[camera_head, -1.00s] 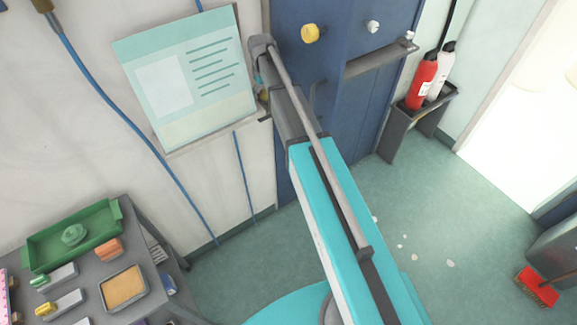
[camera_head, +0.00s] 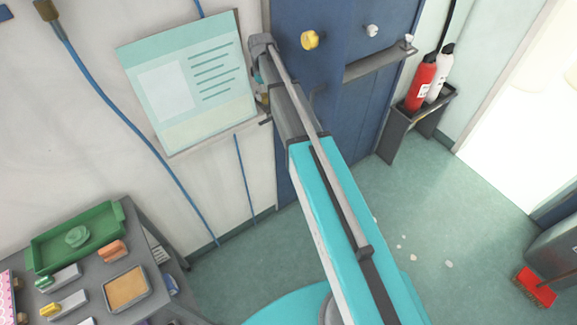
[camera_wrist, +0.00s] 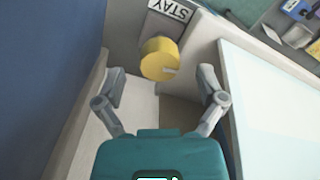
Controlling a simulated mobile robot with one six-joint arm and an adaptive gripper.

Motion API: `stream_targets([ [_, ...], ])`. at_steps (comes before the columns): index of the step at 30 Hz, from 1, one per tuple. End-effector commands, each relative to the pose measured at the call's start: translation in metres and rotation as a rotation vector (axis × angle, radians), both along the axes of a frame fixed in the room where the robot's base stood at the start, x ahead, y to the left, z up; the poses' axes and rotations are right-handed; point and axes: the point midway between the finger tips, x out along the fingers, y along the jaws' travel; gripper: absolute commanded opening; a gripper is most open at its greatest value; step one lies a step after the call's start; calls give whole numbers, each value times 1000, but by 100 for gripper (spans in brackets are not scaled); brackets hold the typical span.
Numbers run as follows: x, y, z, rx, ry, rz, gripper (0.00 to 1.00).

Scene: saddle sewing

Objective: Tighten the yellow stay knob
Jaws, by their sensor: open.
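My gripper (camera_wrist: 162,80) is open, one finger on each side of and below the knob in the picture, with nothing between the fingers. I cannot tell how far the fingertips are from the knob in depth. In the head view my arm largely hides this spot, beside the blue door's left edge.
A pale poster board (camera_head: 190,80) hangs close beside the knob. The blue door (camera_head: 345,110) carries another yellow knob (camera_head: 310,40), a white knob (camera_head: 372,31) and a ledge. A grey table (camera_head: 95,275) with a green tray stands at lower left. The floor at right is mostly clear.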

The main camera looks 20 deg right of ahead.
Motion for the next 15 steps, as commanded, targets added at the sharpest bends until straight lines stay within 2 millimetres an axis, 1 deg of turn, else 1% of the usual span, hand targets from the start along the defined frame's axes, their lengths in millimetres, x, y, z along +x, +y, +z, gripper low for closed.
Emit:
stream_targets([
  [1, 0, 0, 9, 0, 0, -1, 89],
  [15, 0, 0, 47, 0, 0, -3, 89],
])
